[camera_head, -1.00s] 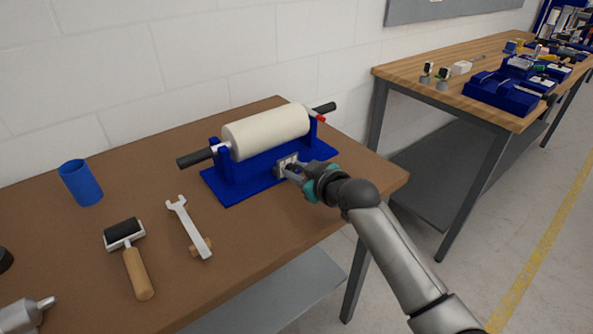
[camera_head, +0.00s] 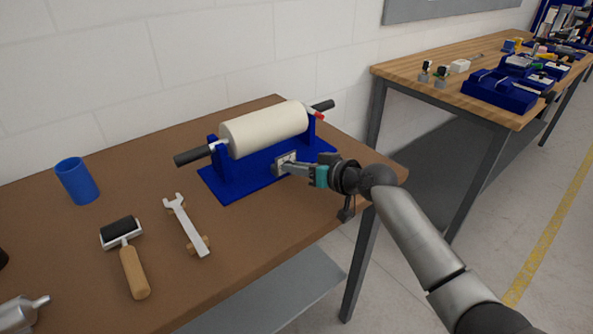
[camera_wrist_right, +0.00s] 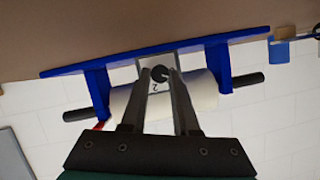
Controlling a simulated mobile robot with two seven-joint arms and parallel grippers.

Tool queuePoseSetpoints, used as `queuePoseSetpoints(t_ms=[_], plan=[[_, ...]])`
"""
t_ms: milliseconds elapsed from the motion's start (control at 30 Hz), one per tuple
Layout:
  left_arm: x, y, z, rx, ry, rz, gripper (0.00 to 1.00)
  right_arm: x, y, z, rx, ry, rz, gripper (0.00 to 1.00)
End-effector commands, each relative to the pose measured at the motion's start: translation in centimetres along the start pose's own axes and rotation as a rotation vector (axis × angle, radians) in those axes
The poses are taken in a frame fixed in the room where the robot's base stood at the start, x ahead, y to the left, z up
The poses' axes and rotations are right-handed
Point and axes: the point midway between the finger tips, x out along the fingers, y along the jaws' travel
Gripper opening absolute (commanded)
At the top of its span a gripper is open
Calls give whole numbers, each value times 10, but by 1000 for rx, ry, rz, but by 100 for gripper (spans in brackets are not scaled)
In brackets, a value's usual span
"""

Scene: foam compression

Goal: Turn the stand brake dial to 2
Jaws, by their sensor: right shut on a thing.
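The blue stand (camera_head: 240,187) sits on the brown table and carries a cream foam roller (camera_head: 265,130) on a dark-ended shaft. A pale dial plate (camera_head: 286,158) is on the stand's front face. In the right wrist view a round black dial knob (camera_wrist_right: 160,73) sits between my right gripper's fingertips, with a "2" marked beside it on the plate. My right gripper (camera_head: 279,167) is shut on this knob, and in the right wrist view the fingers (camera_wrist_right: 159,76) flank it. The knob's pointer is too small to read.
On the brown table (camera_head: 95,265) are a blue cup (camera_head: 77,181), a wrench (camera_head: 188,226), a hand roller (camera_head: 126,258) and a grey tool (camera_head: 22,312) at the lower left. A white wall stands behind. A second bench (camera_head: 400,75) with several blue fixtures is at the right.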

Motion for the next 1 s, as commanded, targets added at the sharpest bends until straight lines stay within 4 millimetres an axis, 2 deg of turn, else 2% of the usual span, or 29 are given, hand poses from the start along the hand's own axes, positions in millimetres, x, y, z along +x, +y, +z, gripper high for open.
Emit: queuePoseSetpoints(t_ms=[233, 667, 700, 933, 1000], plan=[[6, -1, 0, -3, 2, -1, 0, 0, 1, 1, 60, -1, -24, 0], [6, -8, -3, -3, 8, -11, 0, 0, 1, 0, 69, -1, -28, 0], [6, -8, -3, -3, 8, -11, 0, 0, 1, 0, 68, -1, -28, 32], [6, -8, -4, -3, 9, -11, 0, 0, 1, 0, 68, 0, -28, 58], [6, -8, -4, -3, 9, -11, 0, 0, 1, 0, 68, 0, -28, 59]])
